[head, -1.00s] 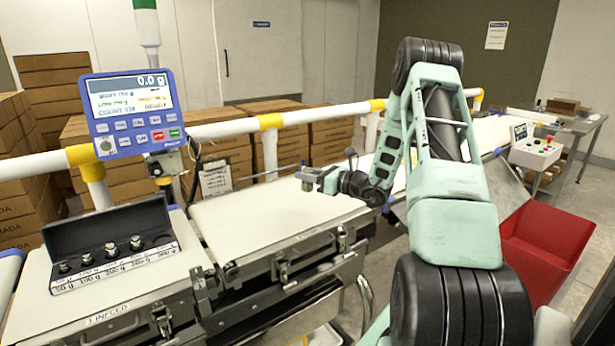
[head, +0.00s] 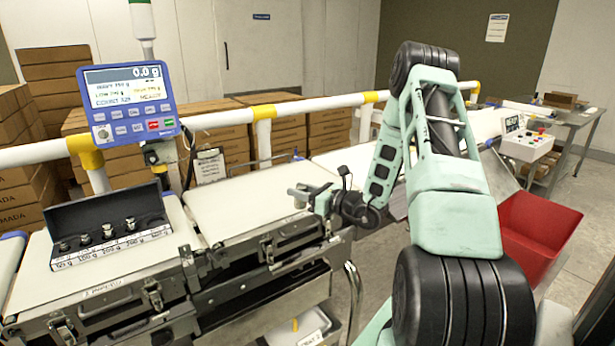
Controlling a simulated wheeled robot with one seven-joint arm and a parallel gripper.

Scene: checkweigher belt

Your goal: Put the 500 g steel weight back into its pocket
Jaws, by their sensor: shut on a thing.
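My gripper (head: 305,198) is above the right-hand weighing belt, near its right end. It is shut on a small grey metal piece (head: 297,190), which looks like the steel weight; its marking cannot be read. A black open weight case (head: 105,212) stands on the left belt, its lid up at the back. Several small steel weights (head: 108,231) stand in a row in it. A white label strip (head: 112,248) with gram values runs along its front. The right end of the row shows no weight that I can make out. The gripper is well to the right of the case.
A blue weighing display (head: 127,103) reading 0.0 g stands on a post behind the case. A white and yellow rail (head: 220,117) runs behind the belts. A red bin (head: 540,232) is at the right. The belt (head: 235,205) between case and gripper is clear.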

